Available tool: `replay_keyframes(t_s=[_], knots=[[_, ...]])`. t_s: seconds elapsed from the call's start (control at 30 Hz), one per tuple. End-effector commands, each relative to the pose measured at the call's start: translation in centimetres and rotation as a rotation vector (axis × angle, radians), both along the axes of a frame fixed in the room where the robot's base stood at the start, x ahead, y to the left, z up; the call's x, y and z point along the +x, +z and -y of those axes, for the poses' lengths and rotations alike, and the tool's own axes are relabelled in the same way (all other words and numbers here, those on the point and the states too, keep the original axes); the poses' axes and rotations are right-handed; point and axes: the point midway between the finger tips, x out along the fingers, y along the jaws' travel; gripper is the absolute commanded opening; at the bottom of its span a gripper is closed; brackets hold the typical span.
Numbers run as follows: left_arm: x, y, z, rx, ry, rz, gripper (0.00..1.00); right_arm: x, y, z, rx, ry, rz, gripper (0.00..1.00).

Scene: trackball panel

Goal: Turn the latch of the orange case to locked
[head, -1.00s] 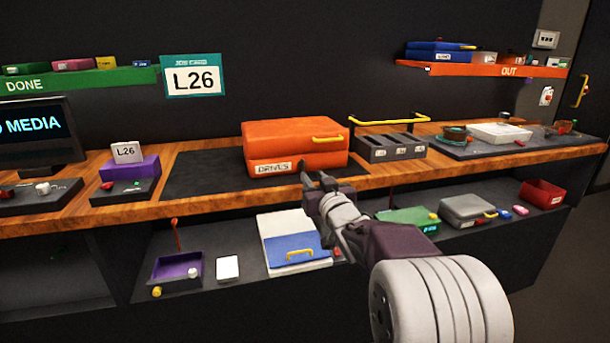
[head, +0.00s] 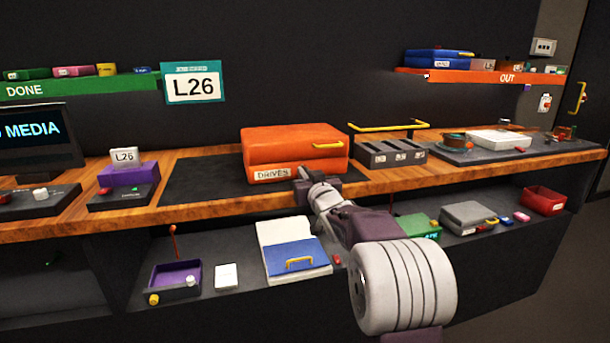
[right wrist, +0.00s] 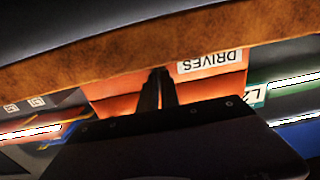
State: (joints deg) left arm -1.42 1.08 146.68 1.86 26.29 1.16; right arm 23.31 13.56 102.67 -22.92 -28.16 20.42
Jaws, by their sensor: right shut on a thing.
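The orange case (head: 290,146) lies closed on a dark mat on the wooden bench, with a yellow handle and a white "DRIVES" label on its front. My right gripper (head: 301,180) is at the case's front face, just right of the label. In the right wrist view its two fingers (right wrist: 160,76) are close together beside the label, against the orange case (right wrist: 115,95). It is shut on a small part at the case front, seemingly the latch. The fingers hide that part, so I cannot tell its angle. My left gripper is not in view.
A grey divided tray (head: 388,153) with a yellow handle stands right of the case. The bench's wooden front edge (head: 215,207) runs below my gripper. A lower shelf holds a purple tray (head: 174,279) and a blue-and-white folder (head: 295,258). The dark mat (head: 205,180) is clear left of the case.

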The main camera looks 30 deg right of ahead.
Motion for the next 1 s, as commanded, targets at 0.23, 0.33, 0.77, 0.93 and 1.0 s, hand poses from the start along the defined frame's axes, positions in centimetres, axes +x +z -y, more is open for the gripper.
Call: replay_keyframes(t_s=[0.23,0.33,0.77,0.93,1.0], knots=[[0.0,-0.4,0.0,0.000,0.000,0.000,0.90,0.0,-0.1,0.0,-0.045,0.000,-0.010,0.00],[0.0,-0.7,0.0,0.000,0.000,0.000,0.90,0.0,-0.2,-0.1,-0.095,0.001,-0.021,0.00],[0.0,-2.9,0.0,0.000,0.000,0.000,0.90,0.0,-0.4,-0.2,-0.464,0.001,-0.104,0.00],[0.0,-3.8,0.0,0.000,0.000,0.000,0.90,0.1,-0.4,-0.3,-0.622,0.001,-0.139,0.00],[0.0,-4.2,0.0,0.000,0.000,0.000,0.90,0.1,-0.5,-0.3,-0.686,0.000,-0.156,0.00]])
